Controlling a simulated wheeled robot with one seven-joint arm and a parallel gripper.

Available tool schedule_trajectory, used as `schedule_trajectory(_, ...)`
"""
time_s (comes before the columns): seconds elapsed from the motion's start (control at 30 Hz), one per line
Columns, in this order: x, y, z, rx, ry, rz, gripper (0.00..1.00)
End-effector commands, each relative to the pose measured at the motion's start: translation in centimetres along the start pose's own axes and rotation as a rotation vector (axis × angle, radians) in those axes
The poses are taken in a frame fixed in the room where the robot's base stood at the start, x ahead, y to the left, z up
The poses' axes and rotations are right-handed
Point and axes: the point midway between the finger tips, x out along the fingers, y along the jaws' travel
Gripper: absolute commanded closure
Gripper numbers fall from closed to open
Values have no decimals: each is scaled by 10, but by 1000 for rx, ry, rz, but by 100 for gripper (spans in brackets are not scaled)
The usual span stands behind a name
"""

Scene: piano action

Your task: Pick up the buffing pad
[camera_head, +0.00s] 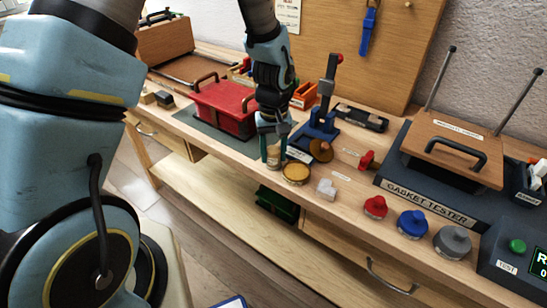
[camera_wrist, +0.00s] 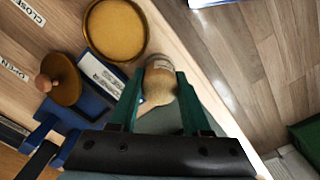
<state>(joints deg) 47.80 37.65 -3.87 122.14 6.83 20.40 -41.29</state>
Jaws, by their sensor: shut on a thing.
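My gripper (camera_head: 273,150) has its green fingers closed around a beige, rounded piece, apparently the buffing pad (camera_head: 273,160). In the wrist view, my gripper (camera_wrist: 158,78) has a finger on each side of the buffing pad (camera_wrist: 158,86), whose far end is paler with faint marking. The pad is near the bench's front edge, just left of a round amber dish (camera_head: 296,172). I cannot tell whether its base touches the bench.
A blue press-like stand (camera_head: 318,131) with a brown disc (camera_head: 321,151) stands just behind. A red box (camera_head: 225,106) is left. A green bin (camera_head: 277,204) is below.

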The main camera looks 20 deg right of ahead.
Motion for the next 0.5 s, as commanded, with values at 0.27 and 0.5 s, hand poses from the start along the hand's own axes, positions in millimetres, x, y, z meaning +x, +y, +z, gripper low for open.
schedule_trajectory(0.27, 0, 0, 0, 0, 0, 0, 93)
schedule_trajectory(0.5, 0, 0, 0, 0, 0, 0, 100)
